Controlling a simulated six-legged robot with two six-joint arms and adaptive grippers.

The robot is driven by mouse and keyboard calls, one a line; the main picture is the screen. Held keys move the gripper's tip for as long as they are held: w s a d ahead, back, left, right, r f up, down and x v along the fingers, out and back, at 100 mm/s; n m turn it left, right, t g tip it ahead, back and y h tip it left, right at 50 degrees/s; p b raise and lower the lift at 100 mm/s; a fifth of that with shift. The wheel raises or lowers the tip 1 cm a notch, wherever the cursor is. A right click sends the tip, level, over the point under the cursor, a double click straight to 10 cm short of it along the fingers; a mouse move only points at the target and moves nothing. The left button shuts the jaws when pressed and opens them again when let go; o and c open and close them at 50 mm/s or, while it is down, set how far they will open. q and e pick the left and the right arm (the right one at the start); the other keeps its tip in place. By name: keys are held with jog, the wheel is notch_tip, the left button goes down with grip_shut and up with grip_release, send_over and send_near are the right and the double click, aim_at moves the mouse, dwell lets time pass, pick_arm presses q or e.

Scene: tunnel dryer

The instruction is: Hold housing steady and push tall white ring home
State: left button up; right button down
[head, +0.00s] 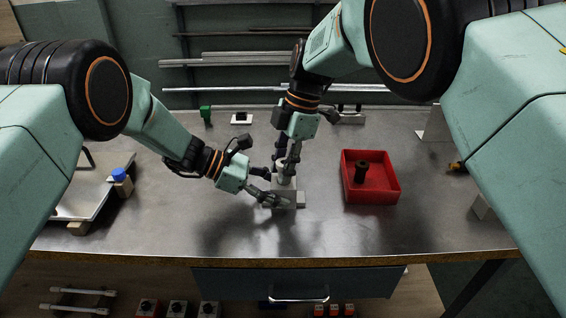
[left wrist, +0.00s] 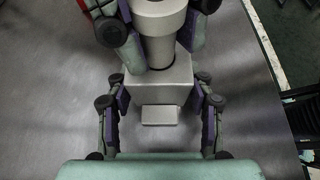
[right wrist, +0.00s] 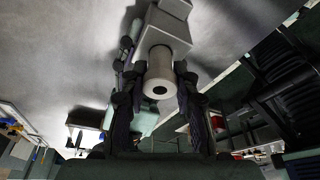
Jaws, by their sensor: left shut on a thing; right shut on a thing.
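The grey housing (head: 299,198) stands on the bench, a block with a small foot in front in the left wrist view (left wrist: 158,82). My left gripper (head: 270,187) is shut on the block, one finger on each side. The tall white ring (head: 283,167) is upright above the housing; the right wrist view shows it as a pale tube (right wrist: 160,74) with a dark hole in its end. My right gripper (head: 287,172) is shut on it from above, fingers on both sides. The fingers partly hide the joint, so I cannot tell how far the ring is seated.
A red tray (head: 392,190) with a dark spool-like part (head: 361,172) stands to the right. A green part (head: 206,114) and a pale plate (head: 241,118) lie behind. A blue-capped bottle (head: 121,180) is at left. The bench front is clear.

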jog(key=shift+f, duration=0.6)
jog(key=c, duration=0.9)
grip_release()
jog(key=shift+c, duration=0.2)
jog(key=v, duration=1.2)
